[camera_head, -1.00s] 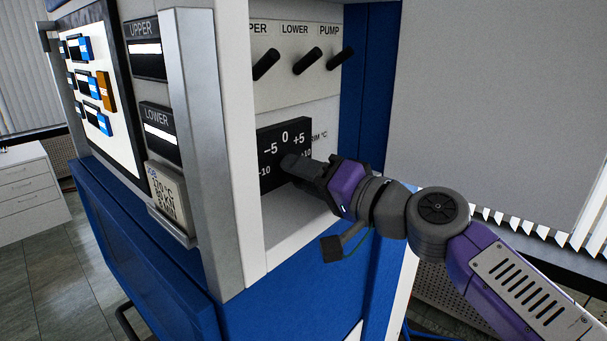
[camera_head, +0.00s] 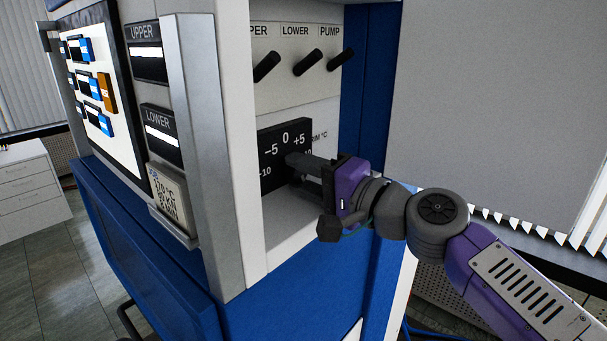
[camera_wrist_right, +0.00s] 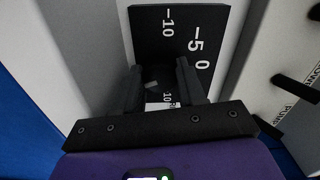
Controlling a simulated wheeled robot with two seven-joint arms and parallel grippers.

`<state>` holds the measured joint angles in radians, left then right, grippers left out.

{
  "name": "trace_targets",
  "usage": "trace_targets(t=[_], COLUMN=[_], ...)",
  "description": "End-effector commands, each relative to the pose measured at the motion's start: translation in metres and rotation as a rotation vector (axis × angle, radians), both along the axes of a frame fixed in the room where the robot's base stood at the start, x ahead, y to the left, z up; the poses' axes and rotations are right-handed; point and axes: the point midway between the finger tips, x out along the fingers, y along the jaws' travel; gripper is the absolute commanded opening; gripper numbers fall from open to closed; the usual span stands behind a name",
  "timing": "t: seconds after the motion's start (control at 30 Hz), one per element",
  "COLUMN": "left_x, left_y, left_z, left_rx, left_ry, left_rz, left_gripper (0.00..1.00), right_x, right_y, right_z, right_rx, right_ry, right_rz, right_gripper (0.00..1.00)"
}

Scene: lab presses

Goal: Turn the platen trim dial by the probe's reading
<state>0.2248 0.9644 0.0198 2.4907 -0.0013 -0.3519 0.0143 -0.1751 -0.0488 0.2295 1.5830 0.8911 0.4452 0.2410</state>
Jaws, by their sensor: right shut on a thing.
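The platen trim dial's black scale plate (camera_head: 271,153) is in the recess at the press's right side. It is marked from -10 through 0 to +10. My right gripper (camera_head: 292,168) reaches it from the right and is shut on the dial's knob in front of the plate. In the right wrist view the two fingers (camera_wrist_right: 162,72) stand on either side of the dark knob (camera_wrist_right: 154,82). The fingers largely hide the knob and its pointer, so I cannot read its setting. I cannot make out a probe. My left gripper is out of view.
Three black levers (camera_head: 307,61) stand above the dial. A card (camera_head: 169,194) below has blurred text. A grey vertical handle bar (camera_head: 199,150) stands left of the recess.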

Motion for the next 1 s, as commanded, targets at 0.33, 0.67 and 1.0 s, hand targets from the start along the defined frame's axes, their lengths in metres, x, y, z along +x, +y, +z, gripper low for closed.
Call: trace_targets(t=[0.33, 0.67, 1.0], left_x=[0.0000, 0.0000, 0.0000], left_y=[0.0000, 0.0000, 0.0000], left_z=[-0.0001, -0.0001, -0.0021], left_rx=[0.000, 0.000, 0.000], left_ry=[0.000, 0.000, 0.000], left_rz=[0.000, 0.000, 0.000], left_gripper=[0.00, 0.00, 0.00], right_x=[0.0001, 0.0003, 0.0006], right_y=[-0.0002, 0.0002, 0.0002], right_z=[-0.0003, -0.0011, -0.0025], right_rx=[0.002, -0.001, -0.048], right_ry=[0.002, 0.002, -0.044], right_rz=[0.000, 0.001, 0.002], right_gripper=[0.57, 0.65, 0.65])
